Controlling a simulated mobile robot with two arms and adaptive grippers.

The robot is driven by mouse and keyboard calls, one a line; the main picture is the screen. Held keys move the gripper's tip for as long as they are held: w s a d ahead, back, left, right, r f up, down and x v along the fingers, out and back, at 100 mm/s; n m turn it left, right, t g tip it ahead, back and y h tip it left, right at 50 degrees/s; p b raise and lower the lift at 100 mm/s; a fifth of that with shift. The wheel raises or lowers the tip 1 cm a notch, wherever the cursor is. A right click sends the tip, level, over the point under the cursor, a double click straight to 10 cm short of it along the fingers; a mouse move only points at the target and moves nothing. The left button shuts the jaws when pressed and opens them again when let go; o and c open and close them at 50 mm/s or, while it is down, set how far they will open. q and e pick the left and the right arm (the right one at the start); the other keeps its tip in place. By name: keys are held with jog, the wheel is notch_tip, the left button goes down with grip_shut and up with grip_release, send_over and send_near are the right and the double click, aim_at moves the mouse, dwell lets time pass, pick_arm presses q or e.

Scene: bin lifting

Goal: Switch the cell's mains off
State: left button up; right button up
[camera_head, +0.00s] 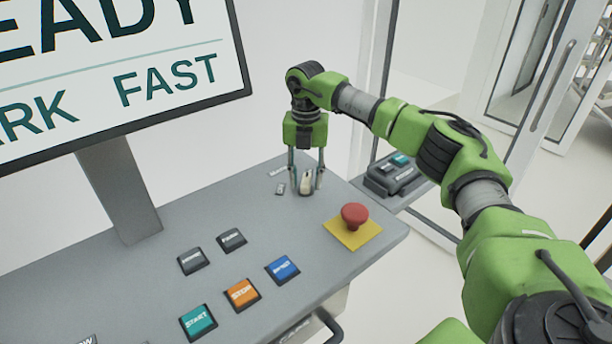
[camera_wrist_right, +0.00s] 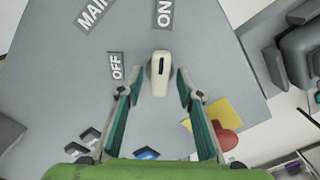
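The mains switch is a cream rotary knob (camera_head: 306,185) on the grey console, and it also shows in the right wrist view (camera_wrist_right: 159,75). Its raised grip lies roughly in line with the ON label (camera_wrist_right: 164,13). The OFF label (camera_wrist_right: 116,66) is to its left, and a partly cut-off MAIN label (camera_wrist_right: 92,12) is further up. My right gripper (camera_head: 306,176) points down over the knob. Its fingers are open, one on each side, with gaps to the knob in the wrist view (camera_wrist_right: 159,95). My left gripper is in neither view.
A red emergency button (camera_head: 354,215) on a yellow plate stands close to the right gripper. START (camera_head: 198,322), orange STOP (camera_head: 242,293) and blue (camera_head: 282,269) buttons sit nearer the front. A large screen (camera_head: 110,65) rises at left. A dark device (camera_head: 392,176) lies beyond the console's right edge.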

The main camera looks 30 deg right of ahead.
grip_shut()
jog(key=shift+n, duration=0.4)
jog(key=n, duration=0.3)
jog(key=shift+p, duration=0.3)
jog(key=n, duration=0.9)
jog(key=shift+n+p, duration=0.3)
jog(key=shift+n, duration=2.3)
